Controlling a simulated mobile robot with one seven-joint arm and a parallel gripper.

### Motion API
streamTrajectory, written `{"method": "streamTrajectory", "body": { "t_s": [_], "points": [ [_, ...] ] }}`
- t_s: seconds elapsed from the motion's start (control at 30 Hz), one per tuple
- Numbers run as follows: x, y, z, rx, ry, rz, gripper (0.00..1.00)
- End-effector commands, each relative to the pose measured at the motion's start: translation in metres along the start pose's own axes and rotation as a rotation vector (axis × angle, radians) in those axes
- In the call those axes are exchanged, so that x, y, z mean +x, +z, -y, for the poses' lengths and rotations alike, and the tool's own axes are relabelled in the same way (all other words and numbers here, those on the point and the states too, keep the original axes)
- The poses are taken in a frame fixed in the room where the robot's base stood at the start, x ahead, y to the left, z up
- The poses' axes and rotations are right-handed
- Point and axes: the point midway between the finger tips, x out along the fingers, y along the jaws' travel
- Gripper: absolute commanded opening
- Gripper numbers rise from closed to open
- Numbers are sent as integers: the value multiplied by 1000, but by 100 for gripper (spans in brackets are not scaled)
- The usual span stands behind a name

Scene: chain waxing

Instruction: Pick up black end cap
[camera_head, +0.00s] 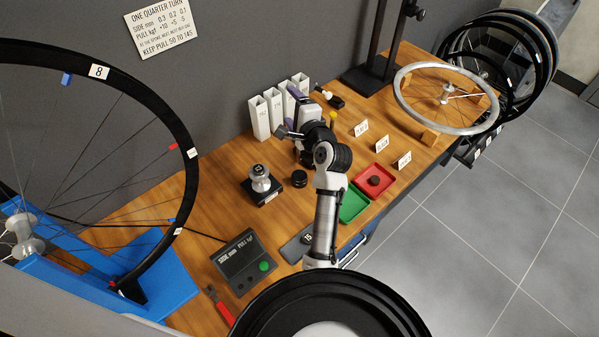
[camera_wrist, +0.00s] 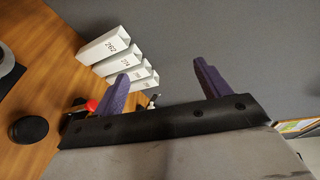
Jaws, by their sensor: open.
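A small black round piece (camera_head: 299,178), which looks like an end cap, lies on the wooden bench beside a silver hub on a black block. It also shows as a black disc (camera_wrist: 28,130) at the left of the wrist view. Another dark round piece (camera_head: 375,181) lies in the red tray; I cannot tell whether it is also an end cap. My gripper (camera_wrist: 165,82) has purple fingers spread wide with nothing between them. In the head view my gripper (camera_head: 289,112) is above the bench, near the white tubes and apart from the black piece.
Several white numbered tubes (camera_head: 259,118) stand by the wall. The silver hub (camera_head: 260,178) stands left of the black piece. A red tray (camera_head: 388,190) and green tray (camera_head: 352,215) lie to the right. A gauge box (camera_head: 240,262) and wheel rim (camera_head: 185,150) are on the left.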

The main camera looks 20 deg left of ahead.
Motion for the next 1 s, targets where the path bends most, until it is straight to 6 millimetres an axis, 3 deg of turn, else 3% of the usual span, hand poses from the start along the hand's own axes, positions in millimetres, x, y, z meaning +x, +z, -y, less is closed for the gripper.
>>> {"method": "streamTrajectory", "body": {
  "t_s": [0.03,0.1,0.2,0.3,0.4,0.5,0.8,1.0],
  "points": [
    [-13,-28,-49,211,93,-4,75],
    [-35,-53,-102,496,190,-3,75],
    [-70,-74,-160,845,286,-7,75],
    [-99,-83,-196,1095,343,-8,75],
    [-116,-87,-214,1237,370,-8,75],
    [-117,-86,-222,1292,381,-6,75],
    [-65,-74,-236,1293,382,-4,75],
    [-43,-70,-243,1291,380,-6,75]
  ]
}}
